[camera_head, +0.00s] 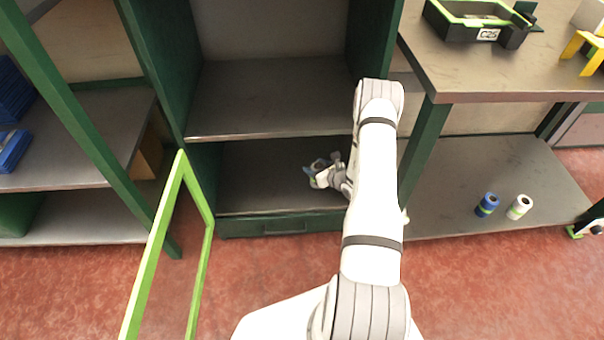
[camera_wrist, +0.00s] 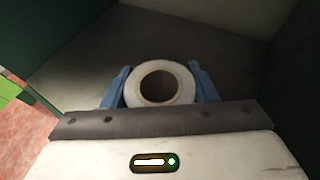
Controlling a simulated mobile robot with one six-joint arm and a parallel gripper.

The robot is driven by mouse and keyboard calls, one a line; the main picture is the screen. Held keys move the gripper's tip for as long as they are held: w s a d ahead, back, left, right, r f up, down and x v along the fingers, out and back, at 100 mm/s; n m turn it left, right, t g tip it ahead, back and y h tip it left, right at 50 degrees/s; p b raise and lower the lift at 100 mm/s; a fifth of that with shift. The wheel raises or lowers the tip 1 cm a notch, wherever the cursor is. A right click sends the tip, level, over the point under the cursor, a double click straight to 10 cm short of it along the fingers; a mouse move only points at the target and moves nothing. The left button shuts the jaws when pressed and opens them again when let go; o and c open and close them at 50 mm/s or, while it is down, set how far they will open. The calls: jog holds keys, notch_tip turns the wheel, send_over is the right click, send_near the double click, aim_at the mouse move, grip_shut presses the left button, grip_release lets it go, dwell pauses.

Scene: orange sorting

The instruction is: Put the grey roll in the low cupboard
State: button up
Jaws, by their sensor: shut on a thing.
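The grey roll (camera_wrist: 186,86) is between the blue fingers of my gripper (camera_wrist: 160,88) in the wrist view, with its round open end facing the camera. The gripper is shut on it. In the head view my gripper (camera_head: 318,172) is inside the low compartment of the green cupboard, and the roll is hard to make out there. The cupboard floor (camera_head: 250,190) is dark grey and bare around the gripper. It also shows in the wrist view (camera_wrist: 80,75). I cannot tell whether the roll touches the floor.
A green-framed door (camera_head: 150,255) stands open at the left of the cupboard. A shelf (camera_head: 265,95) lies above the gripper. A blue roll (camera_head: 487,204) and a white-green roll (camera_head: 520,207) stand on the low shelf at right. A black bin (camera_head: 475,22) is on the table.

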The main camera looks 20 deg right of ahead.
jog(key=f, duration=0.2)
jog(key=shift+w+a+f, duration=0.15)
jog(key=shift+a+f, duration=0.1)
jog(key=shift+f, duration=0.15)
jog(key=shift+f+b, duration=0.7)
jog(key=shift+f, duration=0.85)
jog(key=shift+a, duration=0.1)
jog(key=shift+f, duration=0.2)
jog(key=o, duration=1.1)
jog(key=shift+r, duration=0.1)
